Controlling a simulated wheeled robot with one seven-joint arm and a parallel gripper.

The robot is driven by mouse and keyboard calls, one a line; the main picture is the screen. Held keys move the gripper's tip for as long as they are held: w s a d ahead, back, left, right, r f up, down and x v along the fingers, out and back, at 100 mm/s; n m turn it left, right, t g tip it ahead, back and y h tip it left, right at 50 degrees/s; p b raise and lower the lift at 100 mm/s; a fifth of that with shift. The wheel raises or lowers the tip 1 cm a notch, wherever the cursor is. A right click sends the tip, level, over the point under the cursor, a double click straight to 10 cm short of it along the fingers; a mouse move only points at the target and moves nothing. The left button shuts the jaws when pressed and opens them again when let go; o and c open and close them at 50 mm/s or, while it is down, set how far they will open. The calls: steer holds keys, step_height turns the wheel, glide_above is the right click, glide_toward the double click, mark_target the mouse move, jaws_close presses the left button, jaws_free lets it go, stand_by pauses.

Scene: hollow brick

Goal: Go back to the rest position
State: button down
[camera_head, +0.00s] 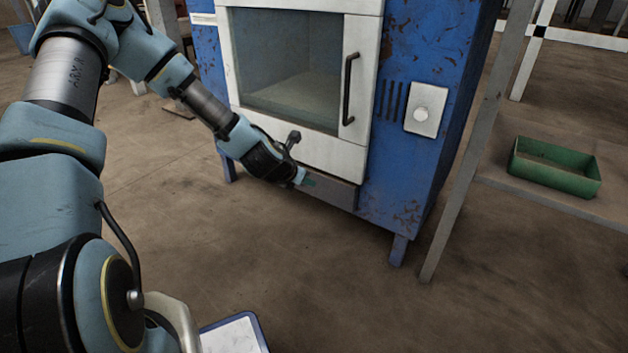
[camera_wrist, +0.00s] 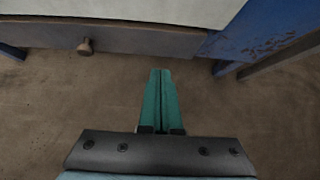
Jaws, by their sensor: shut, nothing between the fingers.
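My gripper (camera_head: 308,182) is at the end of my outstretched arm, in front of the lower part of a blue oven-like cabinet (camera_head: 432,95). In the wrist view, my gripper (camera_wrist: 160,72) shows its green fingers pressed together with nothing between them. The fingers point toward the cabinet's bottom drawer (camera_wrist: 150,40), which has a round knob (camera_wrist: 85,46). The fingertips appear over bare floor just below the drawer's edge, and I cannot tell how close they are. The drawer front (camera_head: 335,192) looks closed in the head view, partly hidden by my gripper.
The cabinet's white-framed glass door (camera_head: 290,65) is shut, with a dark vertical handle (camera_head: 349,88). A white knob panel (camera_head: 426,109) is beside it. A grey post (camera_head: 470,160) stands at the right, with a green tray (camera_head: 555,166) beyond.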

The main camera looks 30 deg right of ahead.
steer(key=s+a+r+m+y+p, duration=0.1)
steer(key=a+r+m+y, duration=0.1)
steer(key=a+r+m, duration=0.4)
steer(key=a+r+m+g+y+p, duration=0.1)
steer(key=a+m, duration=0.3)
steer(key=a, duration=0.5)
steer(key=s+a+r+m+y, duration=0.1)
steer(key=a+r+m+y, duration=0.1)
steer(key=a+r+m, duration=0.35)
steer(key=s+a+r+m+g+y+p, duration=0.1)
steer(key=s+a+r+m, duration=0.35)
steer(key=a, duration=0.35)
steer(key=s+a+r+m+g+y+p, duration=0.15)
steer(key=s+a+r+m, duration=0.3)
steer(key=a, duration=0.45)
step_height(320, 180, up, 38)
steer(key=p, duration=3.7)
steer(key=shift+w+d+t, duration=0.3)
steer(key=shift+d+t, duration=0.1)
steer(key=shift+t, duration=0.05)
steer(key=shift+m, duration=0.25)
